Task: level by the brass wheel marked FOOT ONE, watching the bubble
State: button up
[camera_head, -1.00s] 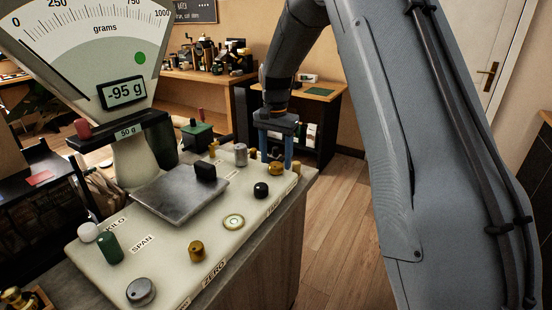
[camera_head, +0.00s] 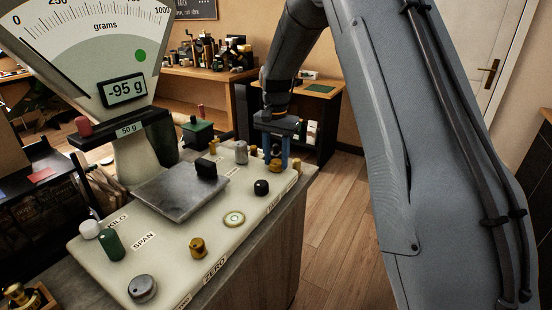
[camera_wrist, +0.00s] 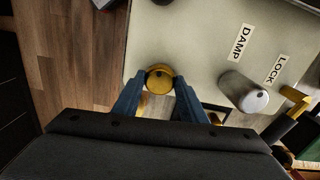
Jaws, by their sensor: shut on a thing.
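My gripper (camera_head: 276,163) points down at the far right corner of the scale's base, its blue fingers shut on a brass wheel (camera_head: 276,166). The wrist view shows the round brass wheel (camera_wrist: 159,79) between the fingertips (camera_wrist: 157,92); no marking on it can be read. The bubble level (camera_head: 234,219) is a round vial with a pale ring on the base; where its bubble sits is too small to tell. A second brass knob (camera_head: 198,247) stands by the ZERO label, apart from my gripper. The display (camera_head: 124,90) reads -95 g.
On the base (camera_head: 170,249) stand a black knob (camera_head: 261,187), a grey cylinder (camera_head: 241,152), a green knob (camera_head: 111,246) and a grey dial (camera_head: 142,288). A black block (camera_head: 206,168) sits on the metal pan (camera_head: 170,203). Open floor lies to the right.

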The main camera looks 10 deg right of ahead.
aim_at(277, 163)
jog(key=n, duration=0.4)
jog(key=shift+r+n, duration=0.1)
jog(key=shift+n, duration=1.7)
jog(key=o, duration=1.1)
jog(key=shift+c, duration=0.2)
jog(key=shift+r+b, duration=1.2)
jog(key=shift+r, duration=2.7)
jog(key=shift+s, duration=0.1)
